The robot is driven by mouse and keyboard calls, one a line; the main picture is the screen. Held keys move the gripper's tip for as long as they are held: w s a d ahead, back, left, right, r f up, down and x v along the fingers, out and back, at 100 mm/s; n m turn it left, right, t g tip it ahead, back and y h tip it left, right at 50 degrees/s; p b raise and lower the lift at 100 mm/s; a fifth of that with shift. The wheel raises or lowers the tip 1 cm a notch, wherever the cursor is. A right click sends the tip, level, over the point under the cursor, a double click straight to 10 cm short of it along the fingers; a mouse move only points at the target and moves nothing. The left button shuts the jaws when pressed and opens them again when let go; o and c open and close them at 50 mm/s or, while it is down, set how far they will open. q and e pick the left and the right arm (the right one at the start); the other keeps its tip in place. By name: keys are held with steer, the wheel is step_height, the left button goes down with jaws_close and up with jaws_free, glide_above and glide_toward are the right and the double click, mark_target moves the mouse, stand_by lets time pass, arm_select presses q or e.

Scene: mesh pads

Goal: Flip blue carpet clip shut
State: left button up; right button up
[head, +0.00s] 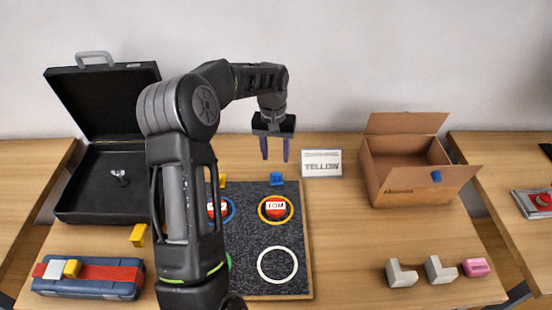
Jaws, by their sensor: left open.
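The blue clip (276,179) sits at the back edge of the dark carpet board (245,195), right of its middle. It is small here, and I cannot tell whether its flap is up or down. My left gripper (275,157) hangs fingers down just behind and above the clip. Its two fingers are apart, with nothing seen between them. A yellow clip (222,181) sits at the same back edge, further left, partly beside my arm. My left arm hides much of the board's left part. My right gripper is not in view.
An open cardboard box (405,180) is further right, an open black case (80,205) at left. Ring markers (278,264) lie on the board. Grey blocks (401,275) lie front right.

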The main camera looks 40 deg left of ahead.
mark_target(277, 173)
arm_select(q)
steer(key=shift+s+d+r, duration=0.15)
steer(key=shift+s+d, duration=0.05)
steer(key=shift+a+f, duration=0.1)
steer(key=shift+f, duration=0.3)
step_height(277, 173, down, 6)
steer(key=shift+w+r+p, duration=0.1)
steer(key=shift+r+p, duration=0.05)
steer(key=shift+p, duration=0.85)
steer(key=shift+f, duration=0.7)
jaws_close()
